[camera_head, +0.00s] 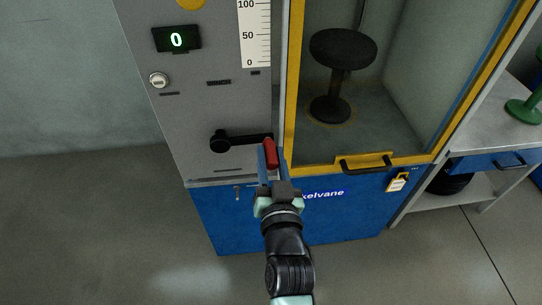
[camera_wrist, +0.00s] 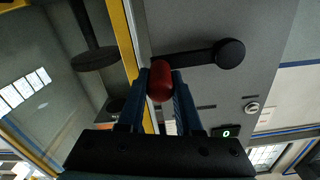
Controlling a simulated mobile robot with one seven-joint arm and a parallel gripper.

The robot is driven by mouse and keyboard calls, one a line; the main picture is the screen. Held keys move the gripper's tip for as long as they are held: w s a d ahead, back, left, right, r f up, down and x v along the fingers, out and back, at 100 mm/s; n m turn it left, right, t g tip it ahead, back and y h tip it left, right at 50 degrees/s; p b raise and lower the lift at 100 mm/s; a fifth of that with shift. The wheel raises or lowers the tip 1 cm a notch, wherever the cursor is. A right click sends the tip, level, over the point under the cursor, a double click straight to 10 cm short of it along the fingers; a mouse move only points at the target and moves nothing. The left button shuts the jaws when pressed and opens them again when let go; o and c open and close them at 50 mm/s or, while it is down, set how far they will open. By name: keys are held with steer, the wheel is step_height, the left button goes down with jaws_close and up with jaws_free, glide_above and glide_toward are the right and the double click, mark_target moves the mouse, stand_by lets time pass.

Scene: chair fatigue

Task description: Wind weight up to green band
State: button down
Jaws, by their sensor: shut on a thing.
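A black crank arm (camera_head: 245,140) reaches right from its round hub (camera_head: 219,142) on the grey panel, almost level. Its red handle (camera_head: 271,153) is at the right end, close to the yellow door frame. My gripper (camera_head: 270,162) is shut on the red handle, one blue finger on each side. In the wrist view the red handle (camera_wrist: 160,82) sits between the fingertips, with the crank hub (camera_wrist: 229,53) beyond. A white scale (camera_head: 256,35) shows 0, 50 and 100; its top is cut off. No green band shows, and I cannot make out the weight.
A green display (camera_head: 177,39) reads 0. Behind the yellow-framed door (camera_head: 365,162) stands a black round stool (camera_head: 343,50). A bench (camera_head: 500,120) stands right; the floor at left is clear.

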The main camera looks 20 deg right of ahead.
steer(key=shift+a+f+m+b, duration=0.2)
steer(key=shift+f+m+b, duration=0.45)
steer(key=shift+f+m, duration=1.1)
steer(key=c, duration=0.6)
jaws_free()
steer(key=shift+r, duration=0.15)
steer(key=v, duration=1.3)
steer(key=shift+r, duration=0.1)
